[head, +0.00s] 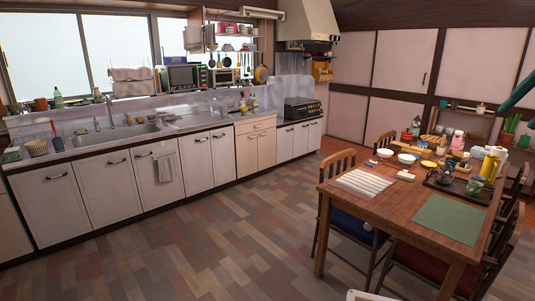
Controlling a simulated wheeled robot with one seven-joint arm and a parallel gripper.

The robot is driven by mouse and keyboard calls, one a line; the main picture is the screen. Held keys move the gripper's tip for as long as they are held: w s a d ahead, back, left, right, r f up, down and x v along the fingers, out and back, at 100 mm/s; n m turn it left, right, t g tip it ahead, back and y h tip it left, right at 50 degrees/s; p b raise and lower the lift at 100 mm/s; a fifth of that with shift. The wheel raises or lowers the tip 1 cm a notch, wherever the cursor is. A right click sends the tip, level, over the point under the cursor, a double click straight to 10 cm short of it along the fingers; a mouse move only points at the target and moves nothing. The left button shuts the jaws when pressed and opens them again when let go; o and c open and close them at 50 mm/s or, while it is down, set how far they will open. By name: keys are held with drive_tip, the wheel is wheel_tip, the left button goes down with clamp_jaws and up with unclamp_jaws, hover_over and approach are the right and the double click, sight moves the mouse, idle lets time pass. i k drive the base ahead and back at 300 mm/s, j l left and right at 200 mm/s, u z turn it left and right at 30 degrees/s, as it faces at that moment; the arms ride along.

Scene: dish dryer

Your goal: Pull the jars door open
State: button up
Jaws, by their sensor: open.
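I cannot tell which door is the jars door. Several pale cabinet doors run under the counter, all shut; the near ones, such as the left cabinet door (52,206), have dark handles. A towel (166,167) hangs on one of them. On the back wall, a large pale upper door (404,62) with a small dark vertical handle is shut in a dark wooden frame. More pale panels (372,120) sit below and beside it. My gripper is not in view.
The patterned floor (190,240) is free between the counter and the dining table. The wooden table (400,200), crowded with dishes and bottles, and its chairs (335,205) fill the right side. A shelf (462,112) with jars and bottles stands before the back wall.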

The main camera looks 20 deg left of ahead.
sight(266, 138)
drive_tip(key=i+j+u, duration=0.35)
drive_tip(key=i+u, duration=0.35)
drive_tip(key=i+j+u, duration=0.4)
drive_tip(key=i+u, duration=0.45)
drive_tip(key=i+l+u, duration=0.1)
drive_tip(key=i+u, duration=0.3)
drive_tip(key=i, duration=0.15)
drive_tip(key=i+z, duration=0.3)
drive_tip(key=i, duration=0.25)
drive_tip(key=i+j+z, duration=0.1)
drive_tip(key=i+z, duration=0.2)
drive_tip(key=i, duration=0.3)
drive_tip(key=i+j+z, duration=0.3)
drive_tip(key=i, duration=0.25)
drive_tip(key=i+l+z, duration=0.2)
drive_tip(key=i+z, duration=0.2)
drive_tip(key=i, duration=0.15)
drive_tip(key=i+z, duration=0.35)
drive_tip(key=i, duration=0.2)
drive_tip(key=i+j+z, duration=0.1)
drive_tip(key=i+z, duration=0.3)
drive_tip(key=i, duration=0.15)
drive_tip(key=i+z, duration=0.25)
drive_tip(key=i, duration=1.75)
drive_tip(key=j+u, duration=0.15)
drive_tip(key=j, duration=0.25)
drive_tip(key=i, duration=0.05)
